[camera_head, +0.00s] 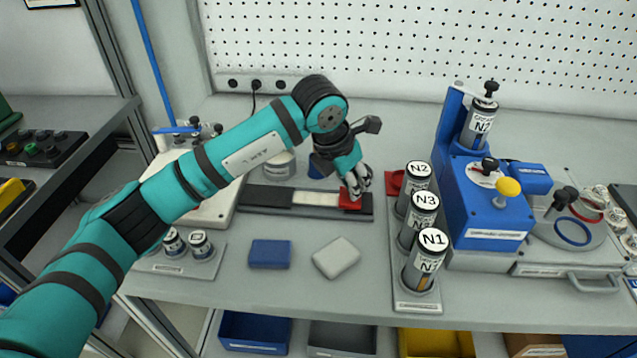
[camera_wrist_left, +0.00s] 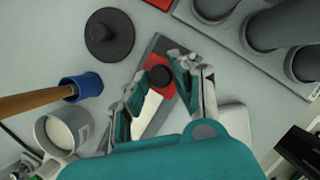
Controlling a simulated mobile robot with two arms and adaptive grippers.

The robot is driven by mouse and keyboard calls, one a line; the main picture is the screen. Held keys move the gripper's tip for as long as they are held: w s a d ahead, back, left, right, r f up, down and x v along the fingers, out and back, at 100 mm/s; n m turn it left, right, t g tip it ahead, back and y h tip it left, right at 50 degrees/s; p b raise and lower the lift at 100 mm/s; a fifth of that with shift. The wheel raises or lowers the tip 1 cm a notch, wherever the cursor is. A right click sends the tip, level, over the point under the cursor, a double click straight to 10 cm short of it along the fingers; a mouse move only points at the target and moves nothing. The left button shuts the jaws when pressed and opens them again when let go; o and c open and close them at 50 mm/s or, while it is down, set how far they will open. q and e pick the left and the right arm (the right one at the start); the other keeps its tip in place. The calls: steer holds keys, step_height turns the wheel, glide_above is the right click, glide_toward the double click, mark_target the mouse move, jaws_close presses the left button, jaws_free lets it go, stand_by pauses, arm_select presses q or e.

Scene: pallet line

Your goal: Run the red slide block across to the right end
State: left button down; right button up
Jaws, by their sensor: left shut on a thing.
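The red slide block (camera_head: 349,202) sits on the dark slide rail (camera_head: 262,197), close to its right end. A pale strip shows in the rail to the left of the block. My left gripper (camera_head: 357,187) is over the block and shut on it. In the left wrist view, the fingers (camera_wrist_left: 157,88) stand on both sides of the block's black knob (camera_wrist_left: 160,77), with the red block (camera_wrist_left: 164,95) beneath. The exact finger contact is partly hidden. My right gripper is not in view.
A rack with labelled cylinders N2, N3 and N1 (camera_head: 407,302) stands just right of the rail. A blue block (camera_head: 270,254) and a pale grey block (camera_head: 336,258) lie in front. A blue press (camera_head: 490,215) stands farther right. A blue cup (camera_wrist_left: 82,87) is behind the rail.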

arm_select(q)
steer(key=shift+d, duration=1)
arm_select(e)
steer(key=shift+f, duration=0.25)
arm_select(q)
steer(key=shift+r, duration=0.1)
steer(key=c, duration=1.4)
jaws_free()
steer(key=o, duration=0.3)
steer(key=shift+d, duration=0.2)
steer(key=shift+a, duration=0.1)
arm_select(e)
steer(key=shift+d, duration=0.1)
